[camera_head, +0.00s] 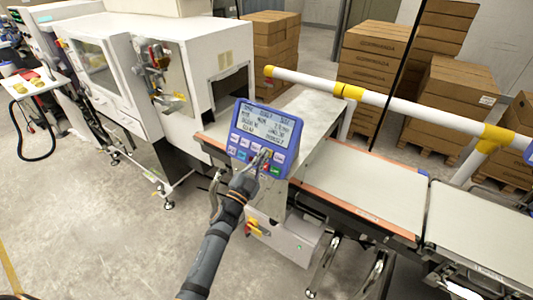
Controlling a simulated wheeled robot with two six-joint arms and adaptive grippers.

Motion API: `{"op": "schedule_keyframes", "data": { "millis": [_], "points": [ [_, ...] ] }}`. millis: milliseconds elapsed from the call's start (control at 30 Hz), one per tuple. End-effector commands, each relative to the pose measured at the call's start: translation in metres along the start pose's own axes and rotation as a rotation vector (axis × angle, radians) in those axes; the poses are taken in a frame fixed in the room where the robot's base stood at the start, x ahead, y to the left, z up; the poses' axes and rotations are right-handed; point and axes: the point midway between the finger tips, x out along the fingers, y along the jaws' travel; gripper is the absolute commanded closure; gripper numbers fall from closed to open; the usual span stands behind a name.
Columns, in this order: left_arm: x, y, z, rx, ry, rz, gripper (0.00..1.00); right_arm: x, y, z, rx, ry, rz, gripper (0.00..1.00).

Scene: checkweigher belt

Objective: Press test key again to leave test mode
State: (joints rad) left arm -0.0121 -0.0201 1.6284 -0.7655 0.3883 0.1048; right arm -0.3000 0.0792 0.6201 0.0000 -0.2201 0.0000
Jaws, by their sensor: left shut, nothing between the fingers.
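The blue control panel (284,145) of the checkweigher stands tilted above the belt, with a lit screen (266,123) of dark text lines too small to read surely. Below the screen is a keypad of white keys, with a few coloured ones such as a green key (275,170). My left gripper (265,154) is shut and empty, its tips at the lower right part of the keypad. The tips cover some keys, and I cannot tell whether they touch one. Which key is the test key cannot be read. My right gripper is not in view.
The conveyor belt (365,185) runs right from under the panel. A white-and-yellow rail (400,104) crosses above it. A white machine (200,60) stands at the left. Cartons (372,55) are stacked behind. The floor at the lower left is clear.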

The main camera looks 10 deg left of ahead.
Motion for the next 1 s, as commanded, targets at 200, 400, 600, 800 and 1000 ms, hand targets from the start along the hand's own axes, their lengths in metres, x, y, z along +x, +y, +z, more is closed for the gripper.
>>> {"op": "schedule_keyframes", "data": {
  "millis": [200, 400, 600, 800, 1000],
  "points": [
    [0.002, 0.001, 0.001, 0.0, 0.0, 0.0, 1.0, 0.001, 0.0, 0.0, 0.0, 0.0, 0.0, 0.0],
    [0.002, 0.001, 0.001, 0.0, -0.001, 0.0, 1.0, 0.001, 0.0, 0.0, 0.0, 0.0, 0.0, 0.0],
    [-0.001, -0.002, -0.002, 0.001, -0.001, 0.0, 1.0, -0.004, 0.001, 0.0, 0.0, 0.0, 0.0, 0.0],
    [-0.009, -0.008, -0.008, 0.001, -0.001, 0.0, 1.0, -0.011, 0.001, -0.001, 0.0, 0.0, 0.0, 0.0],
    [-0.01, -0.008, -0.007, 0.0, 0.0, 0.0, 1.0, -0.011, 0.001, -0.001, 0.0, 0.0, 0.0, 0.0]
  ]
}}
